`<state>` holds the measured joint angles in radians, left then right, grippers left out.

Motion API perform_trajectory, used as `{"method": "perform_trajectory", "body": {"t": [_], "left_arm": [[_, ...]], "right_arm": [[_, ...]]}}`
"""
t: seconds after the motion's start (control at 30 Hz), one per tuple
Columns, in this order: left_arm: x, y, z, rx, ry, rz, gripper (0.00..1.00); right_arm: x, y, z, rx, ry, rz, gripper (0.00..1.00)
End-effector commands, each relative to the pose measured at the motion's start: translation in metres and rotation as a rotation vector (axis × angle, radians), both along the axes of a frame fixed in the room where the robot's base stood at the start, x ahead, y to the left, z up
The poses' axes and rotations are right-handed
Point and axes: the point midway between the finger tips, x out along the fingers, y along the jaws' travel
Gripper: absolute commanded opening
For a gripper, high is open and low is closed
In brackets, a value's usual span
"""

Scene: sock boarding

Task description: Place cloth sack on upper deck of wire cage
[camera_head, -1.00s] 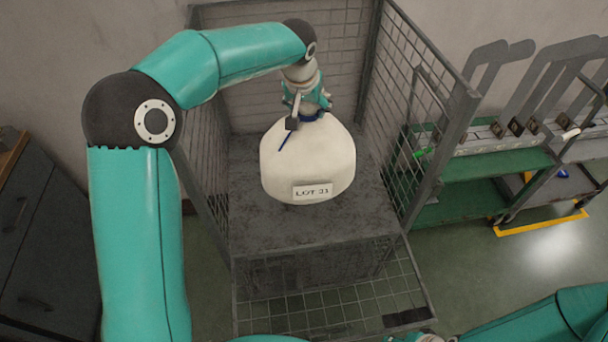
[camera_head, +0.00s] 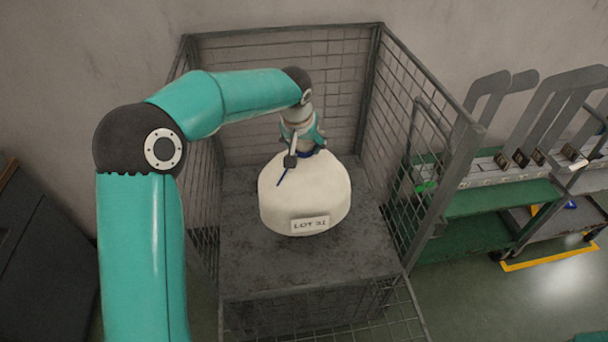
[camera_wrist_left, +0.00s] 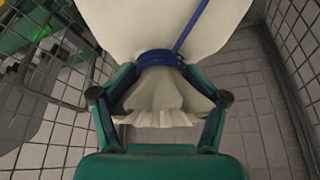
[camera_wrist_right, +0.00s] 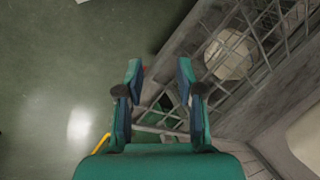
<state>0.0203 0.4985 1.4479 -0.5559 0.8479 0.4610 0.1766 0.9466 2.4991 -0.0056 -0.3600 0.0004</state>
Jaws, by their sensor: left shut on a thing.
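The cream cloth sack (camera_head: 304,195) has a "LOT" label on its front and a blue tie at its neck. It is inside the wire cage (camera_head: 320,80), over the grey upper deck (camera_head: 250,270). I cannot tell whether its base touches the deck. My left gripper (camera_head: 304,148) is above it, shut on the gathered neck. In the left wrist view the fingers hold the sack (camera_wrist_left: 160,25) at the blue tie, with the frilled end below it. My right gripper (camera_wrist_right: 159,82) shows in the right wrist view, open and empty, outside the cage mesh.
Mesh walls close the cage's back and sides. Bare deck lies in front of the sack. A green trolley (camera_head: 500,195) with grey upright plates stands right of the cage, and a dark cabinet (camera_head: 45,260) at left. A pale rounded thing (camera_wrist_right: 230,55) shows through mesh.

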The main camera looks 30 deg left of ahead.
Motion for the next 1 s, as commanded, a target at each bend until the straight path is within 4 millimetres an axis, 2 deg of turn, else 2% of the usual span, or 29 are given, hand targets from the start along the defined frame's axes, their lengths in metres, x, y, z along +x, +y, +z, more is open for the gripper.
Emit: {"method": "perform_trajectory", "body": {"t": [0.1,0.2,0.47,0.7,1.0], "left_arm": [[0.0,0.001,-0.026,0.0,0.0,0.0,0.0],[0.0,0.0,-0.041,-0.001,-0.001,0.001,0.0],[0.0,0.001,-0.06,0.0,-0.003,0.002,0.0],[0.0,0.001,-0.091,0.0,-0.001,0.001,0.0],[0.001,0.001,-0.095,0.0,-0.005,0.001,0.0]], "right_arm": [[0.0,0.0,0.002,0.0,0.0,0.0,0.37],[0.0,0.0,0.002,0.0,0.0,0.0,0.37],[0.0,0.0,0.003,0.0,0.0,0.0,0.37],[0.0,0.0,0.005,0.0,0.0,0.0,0.37],[0.0,0.0,0.004,0.0,0.0,0.0,0.37]]}}
